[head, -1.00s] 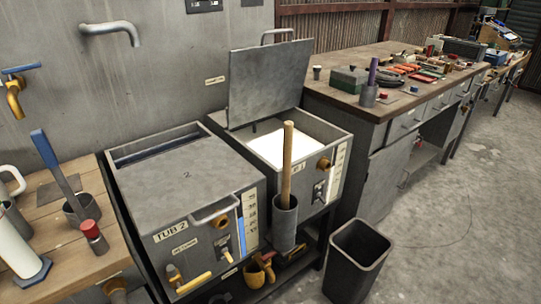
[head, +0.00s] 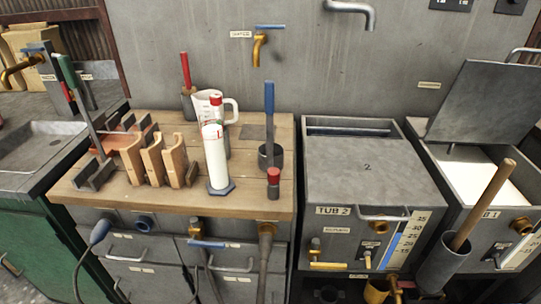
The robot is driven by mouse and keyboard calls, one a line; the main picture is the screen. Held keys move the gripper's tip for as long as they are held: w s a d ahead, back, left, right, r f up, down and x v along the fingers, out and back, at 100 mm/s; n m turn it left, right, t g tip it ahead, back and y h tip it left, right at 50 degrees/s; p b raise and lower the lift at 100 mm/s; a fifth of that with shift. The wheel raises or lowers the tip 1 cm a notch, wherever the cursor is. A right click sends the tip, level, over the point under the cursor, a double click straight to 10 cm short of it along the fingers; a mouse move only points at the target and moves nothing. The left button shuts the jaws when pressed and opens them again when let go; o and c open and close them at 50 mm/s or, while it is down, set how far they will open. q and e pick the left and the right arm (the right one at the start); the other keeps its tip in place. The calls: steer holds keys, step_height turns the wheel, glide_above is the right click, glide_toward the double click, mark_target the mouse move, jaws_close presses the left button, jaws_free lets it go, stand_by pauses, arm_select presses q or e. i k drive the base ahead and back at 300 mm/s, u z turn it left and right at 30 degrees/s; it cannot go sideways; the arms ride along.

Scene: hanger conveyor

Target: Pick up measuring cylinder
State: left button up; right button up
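A white measuring cylinder (head: 216,160) with a dark hexagonal base stands upright on the wooden worktop (head: 120,199), near its front edge. A white jug (head: 229,106) with a handle stands behind it, and a red-capped bottle (head: 217,104) stands partly hidden between them. Neither of my grippers shows in the head view.
Wooden curved holders (head: 155,161) stand left of the cylinder. A dark cup with a blue-handled tool (head: 269,125) and a small red-topped object (head: 273,183) stand to its right. Closed tub 2 (head: 370,170) and an open-lidded tub (head: 474,183) stand further right. A sink (head: 40,145) lies left.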

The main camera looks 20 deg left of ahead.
mark_target(211, 124)
steer(key=k, duration=1.3)
steer(key=u, duration=0.75)
steer(key=i, duration=1.5)
steer(key=z, duration=0.85)
